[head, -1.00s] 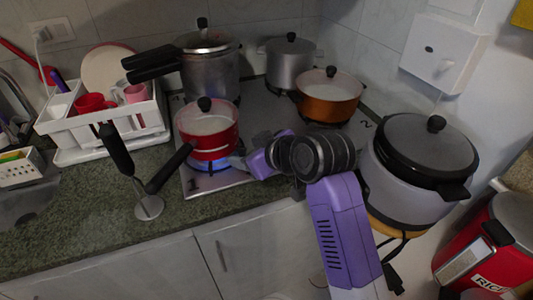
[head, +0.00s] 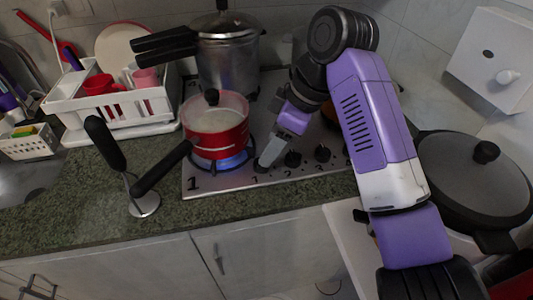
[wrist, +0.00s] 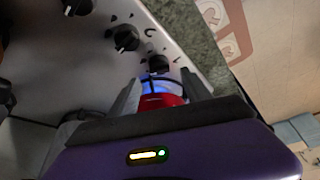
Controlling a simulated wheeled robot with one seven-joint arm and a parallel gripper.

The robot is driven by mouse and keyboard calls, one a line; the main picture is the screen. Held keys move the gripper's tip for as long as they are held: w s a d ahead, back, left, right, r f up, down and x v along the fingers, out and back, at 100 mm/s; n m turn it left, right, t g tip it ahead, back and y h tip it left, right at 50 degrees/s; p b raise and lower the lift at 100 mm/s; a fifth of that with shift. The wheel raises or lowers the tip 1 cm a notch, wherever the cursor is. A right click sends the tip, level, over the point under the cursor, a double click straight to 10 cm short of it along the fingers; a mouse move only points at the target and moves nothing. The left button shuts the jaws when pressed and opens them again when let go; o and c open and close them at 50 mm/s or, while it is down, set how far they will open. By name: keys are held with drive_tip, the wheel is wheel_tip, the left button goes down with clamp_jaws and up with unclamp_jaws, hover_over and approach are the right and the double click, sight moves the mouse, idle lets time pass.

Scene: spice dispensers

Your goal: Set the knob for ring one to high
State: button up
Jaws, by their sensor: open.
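The stove's knobs are black dials along the front strip of the steel hob. The leftmost knob (head: 261,168), nearest the large printed 1, sits at my gripper's tips in the head view. In the wrist view this end knob (wrist: 158,64) is just ahead of and between my fingertips. My gripper (head: 266,161) is open and points down at it; both fingers show in the wrist view (wrist: 160,78). I cannot tell whether they touch it. A red pot (head: 217,139) stands on the front left ring, with a blue flame (head: 220,163) under it.
Two more knobs, a middle one (head: 292,158) and a right one (head: 322,153), stand close beside my gripper. The pot's black handle (head: 160,168) sticks out over the counter.

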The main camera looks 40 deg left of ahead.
drive_tip(key=shift+x, duration=2.7)
clamp_jaws()
drive_tip(key=shift+r, duration=0.1)
